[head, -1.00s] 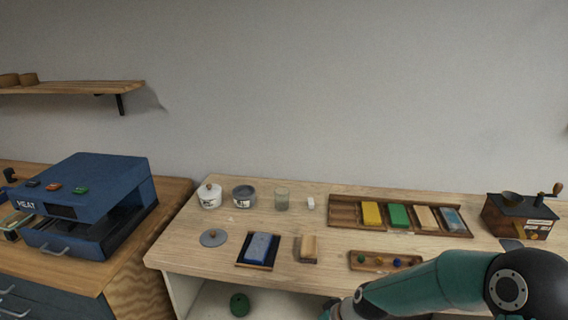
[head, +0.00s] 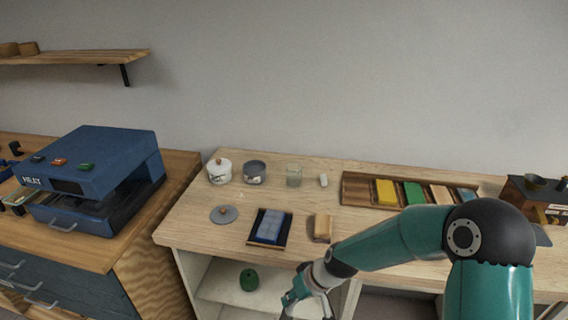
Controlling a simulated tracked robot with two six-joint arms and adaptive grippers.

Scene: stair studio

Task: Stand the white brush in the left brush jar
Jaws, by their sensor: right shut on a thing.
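My right gripper (head: 306,304) is at the bottom edge, in front of the light wooden bench and below its top. Its fingers are partly cut off. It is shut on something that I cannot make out. I cannot pick out a white brush in this view. No brush jar can be identified for certain. At the back left of the bench stand a white lidded pot (head: 219,172), a grey pot (head: 254,172) and a clear glass jar (head: 294,176), none visibly holding a brush. My left gripper is not in view.
A wooden tray (head: 356,189) of coloured blocks lies at the back right, near a grinder (head: 538,197). A blue pad (head: 270,226), a tan block (head: 322,228) and a grey lid (head: 224,214) lie nearer. A green round thing (head: 249,280) sits on the lower shelf. A blue press (head: 95,175) stands left.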

